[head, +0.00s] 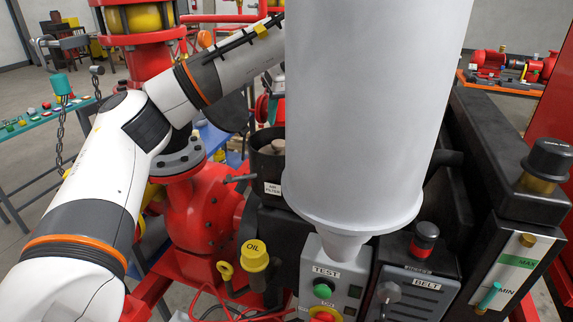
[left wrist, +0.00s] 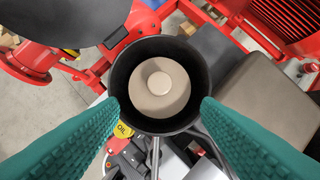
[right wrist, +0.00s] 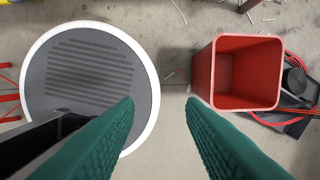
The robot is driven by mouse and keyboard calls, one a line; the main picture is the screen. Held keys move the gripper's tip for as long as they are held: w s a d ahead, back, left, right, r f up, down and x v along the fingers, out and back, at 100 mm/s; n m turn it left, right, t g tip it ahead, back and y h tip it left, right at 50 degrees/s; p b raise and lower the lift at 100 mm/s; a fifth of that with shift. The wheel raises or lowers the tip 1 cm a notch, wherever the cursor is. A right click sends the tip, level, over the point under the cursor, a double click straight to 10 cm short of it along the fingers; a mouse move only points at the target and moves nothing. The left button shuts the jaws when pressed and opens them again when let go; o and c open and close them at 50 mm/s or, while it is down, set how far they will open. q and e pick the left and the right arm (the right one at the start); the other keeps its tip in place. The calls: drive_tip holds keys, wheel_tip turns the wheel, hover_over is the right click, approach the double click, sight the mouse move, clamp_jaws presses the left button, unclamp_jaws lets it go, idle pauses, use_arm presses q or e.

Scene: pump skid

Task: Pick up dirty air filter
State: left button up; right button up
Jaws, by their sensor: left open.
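The dirty air filter (left wrist: 160,98) is tan with a pale round knob in its middle. It sits inside a round black housing (left wrist: 117,78) in the left wrist view. In the head view the housing (head: 264,160), labelled AIR FILTER, stands left of a large pale cylinder, with the knob just showing. My left gripper (left wrist: 161,103) is open, its teal fingers either side of the housing and nothing held. In the head view the cylinder hides the left gripper. My right gripper (right wrist: 160,105) is open and empty, over the floor.
The large pale cylinder (head: 365,110) blocks the middle of the head view. A dark round plate (left wrist: 75,20) is close beside the housing. Red pump parts (head: 205,210), an OIL cap (head: 254,256) and a TEST box (head: 325,285) stand around. A red bin (right wrist: 237,75) is on the floor.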

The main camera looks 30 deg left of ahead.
sight(280, 142)
use_arm(q)
drive_tip(key=f, duration=0.1)
drive_tip(key=a+f, duration=0.1)
drive_tip(key=f, duration=0.1)
drive_tip(key=shift+s+a+p, duration=0.2)
drive_tip(key=shift+a+p, duration=0.15)
drive_tip(key=shift+p, duration=0.05)
drive_tip(key=w+f+p, duration=0.2)
drive_tip(key=shift+a+f+p, duration=0.3)
drive_tip(key=shift+a, duration=0.1)
drive_tip(key=shift+p+x, duration=0.55)
drive_tip(key=shift+x, duration=0.65)
drive_tip(key=shift+a+f, duration=0.2)
drive_tip(key=shift+f, duration=0.1)
drive_tip(key=shift+w+f, duration=0.1)
drive_tip(key=shift+f, duration=0.1)
drive_tip(key=shift+r, duration=0.1)
drive_tip(key=c, duration=1.2)
clamp_jaws()
use_arm(e)
drive_tip(key=r, duration=0.1)
drive_tip(key=s+r, duration=0.1)
drive_tip(key=r, duration=0.1)
drive_tip(key=s+r, duration=0.1)
drive_tip(key=shift+a+r, duration=0.15)
drive_tip(key=shift+r, duration=0.1)
use_arm(q)
drive_tip(key=shift+d, duration=0.1)
